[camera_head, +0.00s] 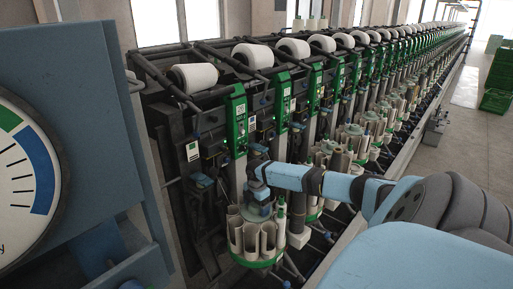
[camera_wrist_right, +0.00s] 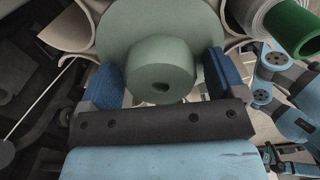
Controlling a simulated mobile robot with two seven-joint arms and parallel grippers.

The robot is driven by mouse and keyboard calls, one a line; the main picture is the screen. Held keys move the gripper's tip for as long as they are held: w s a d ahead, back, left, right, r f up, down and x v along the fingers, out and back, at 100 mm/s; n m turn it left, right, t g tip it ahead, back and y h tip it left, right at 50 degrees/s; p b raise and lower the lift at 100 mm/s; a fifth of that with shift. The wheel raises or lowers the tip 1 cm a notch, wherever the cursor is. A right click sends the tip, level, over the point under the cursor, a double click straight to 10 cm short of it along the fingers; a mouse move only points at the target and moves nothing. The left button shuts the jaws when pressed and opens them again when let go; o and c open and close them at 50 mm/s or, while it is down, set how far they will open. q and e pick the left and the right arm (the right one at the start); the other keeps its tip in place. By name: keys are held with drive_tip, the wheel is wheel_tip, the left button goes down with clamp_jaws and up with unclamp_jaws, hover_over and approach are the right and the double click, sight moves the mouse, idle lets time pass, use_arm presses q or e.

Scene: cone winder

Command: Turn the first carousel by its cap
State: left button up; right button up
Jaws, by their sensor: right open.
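The first carousel (camera_head: 250,238) stands at the near end of the machine in the head view, a ring of cream open-topped pockets on a green base. My right gripper (camera_head: 258,192) is over its middle, and the arm partly hides the top. In the right wrist view the cap (camera_wrist_right: 160,68) is a grey-green round knob with a small dark hole, on a wider disc of the same colour (camera_wrist_right: 118,28). My right gripper (camera_wrist_right: 163,80) is open, with one blue finger pad on each side of the cap. Narrow gaps seem to show beside it. My left gripper is not in view.
A long row of winding units with white cones (camera_head: 195,76) and more carousels (camera_head: 352,140) runs to the back right. A blue cabinet with a dial (camera_head: 25,165) fills the left. Green crates (camera_head: 496,98) stand far right. The aisle floor (camera_head: 470,150) is mostly clear.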

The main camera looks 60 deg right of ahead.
wheel_tip(320, 180, up, 14)
drive_tip(key=shift+f+b, duration=0.15)
drive_tip(key=shift+b, duration=0.25)
idle(0.4)
drive_tip(key=s+a+f, duration=0.3)
drive_tip(key=a+f, duration=0.8)
drive_tip(key=a, duration=0.4)
drive_tip(key=s+a+f+m+t, duration=0.15)
drive_tip(key=s+a, duration=0.35)
drive_tip(key=a, duration=0.5)
drive_tip(key=s+a+f+m+g, duration=0.1)
drive_tip(key=s+a+f+m, duration=0.15)
drive_tip(key=s+a, duration=0.5)
drive_tip(key=s+a+r+m+t, duration=0.3)
drive_tip(key=s+a+r+m, duration=0.55)
drive_tip(key=s+a, duration=0.2)
drive_tip(key=w+a+f+t+y+p, duration=0.3)
drive_tip(key=w+a+f+t+p, duration=0.2)
drive_tip(key=f+t, duration=0.2)
drive_tip(key=shift+a+f, duration=0.35)
drive_tip(key=shift+f, duration=0.45)
